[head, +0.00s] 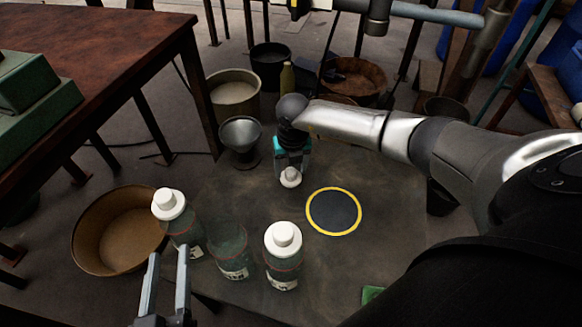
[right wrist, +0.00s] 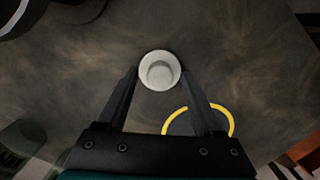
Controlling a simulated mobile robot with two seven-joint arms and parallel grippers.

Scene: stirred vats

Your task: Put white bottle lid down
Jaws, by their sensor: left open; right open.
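A white bottle lid (head: 291,177) rests on the dark table just below my right gripper (head: 290,166). In the right wrist view the lid (right wrist: 160,70) lies between the tips of my open right gripper (right wrist: 161,75), with slight gaps at the sides. A clear bottle without a lid (head: 231,252) stands on the table. A bottle with a white lid (head: 283,265) stands to its right, and another lidded bottle (head: 184,236) stands to its left. My left gripper (head: 169,254) is open and empty, appearing in front of the left bottle.
A dark round pad with a yellow ring (head: 334,211) is on the table right of the lid, and in the right wrist view (right wrist: 220,112). A metal funnel (head: 240,135) stands at the back left. A brown bowl (head: 118,235) is at left. Several buckets stand behind.

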